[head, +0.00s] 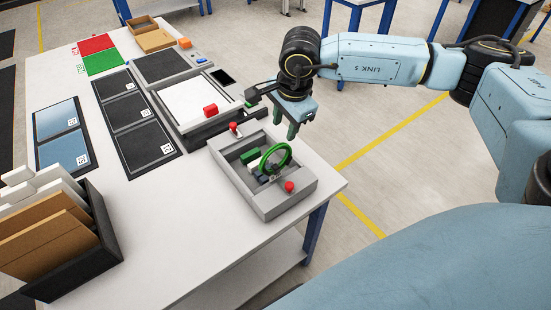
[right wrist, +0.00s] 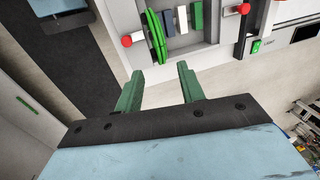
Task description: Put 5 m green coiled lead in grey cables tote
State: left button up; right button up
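The green coiled lead (head: 289,153) is a bright green ring standing on edge in an open grey tray (head: 298,207) at the table's near right corner. In the right wrist view the lead (right wrist: 157,38) shows nearly edge-on beside small blocks. My right gripper (head: 300,125) hangs above and beyond the tray, apart from the lead. Its green fingers (right wrist: 158,76) are spread with nothing between them. I cannot tell whether this tray is the cables tote; no label on it is readable. My left gripper is not in view.
The tray has red knobs (head: 289,187) and holds green, white and dark blocks. A machine with a white top (head: 190,100) stands close behind it. A black bin with brown and white boards (head: 75,275) stands at the near left. The table's front middle is clear.

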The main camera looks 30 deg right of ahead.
aim_at(279, 145)
jog(key=f, duration=0.3)
jog(key=w+f+p, duration=0.1)
jog(key=f, duration=0.2)
jog(key=w+f, duration=0.1)
jog(key=f, duration=0.2)
jog(key=shift+w+a+f, duration=0.1)
jog(key=shift+a+f, duration=0.05)
jog(key=shift+f, duration=0.15)
jog(key=shift+r, duration=0.1)
grip_shut()
